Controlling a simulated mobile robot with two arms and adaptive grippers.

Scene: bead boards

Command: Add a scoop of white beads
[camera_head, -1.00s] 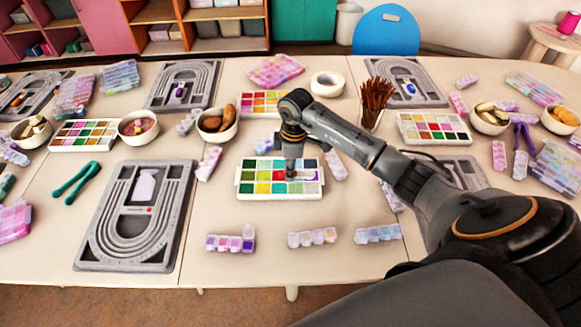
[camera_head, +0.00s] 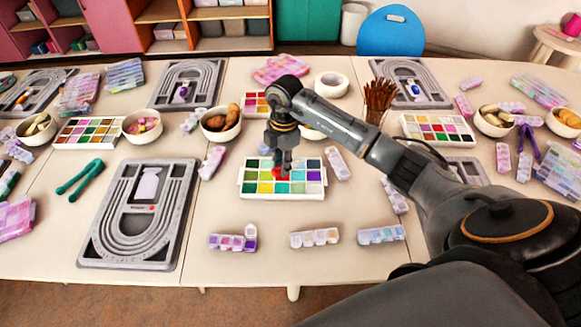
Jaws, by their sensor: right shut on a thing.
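A white bead tray (camera_head: 251,194) with a grid of coloured compartments lies in the middle of the table. My right gripper (camera_head: 282,172) is over the middle of this tray, pointing down. It is shut on a small red thing (camera_head: 281,173), possibly a scoop; its shape is mostly hidden by the fingers. I cannot tell whether the red thing touches the tray, or which compartment holds white beads. A grey bead board (camera_head: 184,235) with curved grooves and a pale bottle-like shape (camera_head: 148,184) lies to the left. My left gripper is not in view.
Small lidded bead boxes (camera_head: 314,237) lie in front of the tray. Green tongs (camera_head: 79,177) lie at left. Table between board and tray is largely clear.

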